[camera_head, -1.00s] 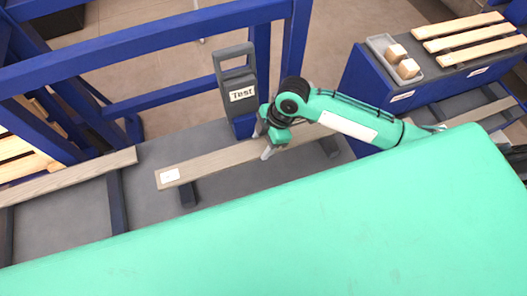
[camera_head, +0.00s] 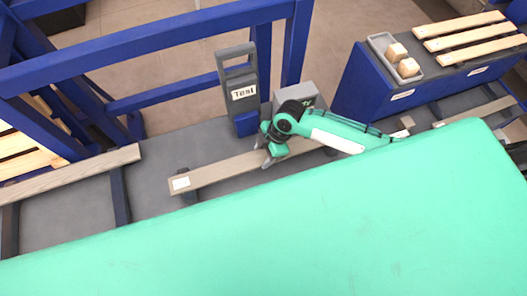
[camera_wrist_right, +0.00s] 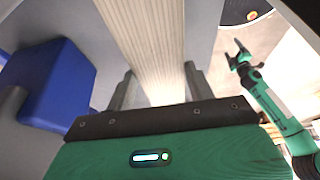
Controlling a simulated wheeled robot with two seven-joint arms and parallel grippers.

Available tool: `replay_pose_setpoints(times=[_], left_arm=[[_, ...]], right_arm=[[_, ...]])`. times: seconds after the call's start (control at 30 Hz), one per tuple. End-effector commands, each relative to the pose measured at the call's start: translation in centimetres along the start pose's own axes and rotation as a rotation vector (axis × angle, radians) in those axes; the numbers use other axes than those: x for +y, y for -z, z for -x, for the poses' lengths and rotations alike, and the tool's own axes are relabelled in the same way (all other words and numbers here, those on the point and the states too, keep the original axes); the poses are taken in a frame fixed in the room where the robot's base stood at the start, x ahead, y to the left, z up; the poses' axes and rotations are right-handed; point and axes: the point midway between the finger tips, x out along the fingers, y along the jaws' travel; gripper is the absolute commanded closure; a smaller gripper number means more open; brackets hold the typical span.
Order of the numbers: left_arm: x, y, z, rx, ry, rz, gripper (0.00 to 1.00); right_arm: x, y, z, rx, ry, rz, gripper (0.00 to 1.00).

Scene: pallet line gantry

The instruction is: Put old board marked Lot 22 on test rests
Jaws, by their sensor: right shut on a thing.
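A long grey-brown board (camera_head: 215,173) with a white label on its left end lies across the view, its label too small to read. In the right wrist view the board (camera_wrist_right: 150,45) runs between the two fingers (camera_wrist_right: 161,88). A dark rest (camera_head: 187,199) shows under the board's left end; I cannot tell whether they touch. The grey stand with the Test sign (camera_head: 244,93) stands just behind the board. A green arm, seemingly my left, ends in a small gripper (camera_wrist_right: 240,56), its opening unclear.
Another weathered board (camera_head: 70,174) lies on dark crossbars at the left. Blue gantry beams (camera_head: 150,54) stand behind. A grey box (camera_head: 296,96) is behind my right gripper. A blue cabinet (camera_head: 365,88) at the right bears a tray (camera_head: 374,45) with wooden blocks and pale slats.

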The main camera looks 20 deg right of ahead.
Motion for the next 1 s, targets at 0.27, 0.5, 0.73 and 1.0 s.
replay_pose_setpoints(times=[0.27, 0.5, 0.73, 1.0], left_arm=[[0.0, 0.0, 0.0, 0.000, 0.001, 0.001, 0.24], [0.0, 0.0, 0.0, 0.000, 0.000, 0.001, 0.24], [0.0, -0.1, -1.1, 0.001, 0.000, 0.000, 0.24], [0.0, -0.2, -2.1, 0.001, 0.000, 0.000, 0.24]], right_arm=[[0.0, 0.0, -0.1, 0.000, 0.000, 0.000, 0.24], [0.1, 0.1, 0.5, 0.000, -0.001, 0.000, 0.24], [0.1, -0.1, 4.4, -0.001, -0.004, 0.003, 0.24], [0.1, 0.0, 9.9, -0.001, -0.003, 0.002, 0.24]])
